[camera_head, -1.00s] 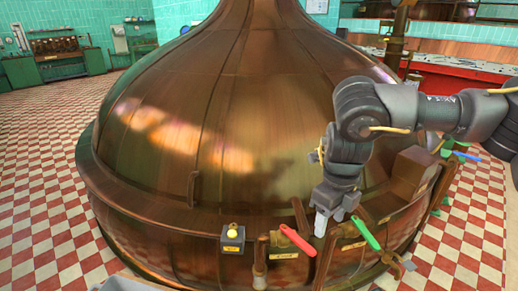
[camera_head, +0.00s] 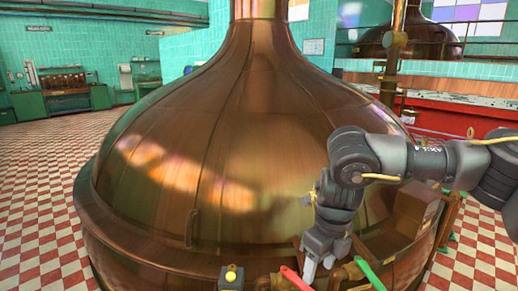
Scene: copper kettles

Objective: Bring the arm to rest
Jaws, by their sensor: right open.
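My right arm comes in from the right in the head view, bent downward. Its gripper (camera_head: 318,268) points down in front of the big copper kettle (camera_head: 215,150), near its lower front rim. The gripper is open, with nothing seen between its fingers. A red lever handle (camera_head: 295,279) is just left of the fingers and a green lever handle (camera_head: 369,273) just right; whether the fingers touch either cannot be told. My left gripper is not in view.
A yellow button box (camera_head: 231,278) sits on the rim left of the levers. A brown box (camera_head: 413,208) is fixed to the kettle's right side. A red counter (camera_head: 445,117) stands behind. Checkered floor (camera_head: 40,210) is clear at left.

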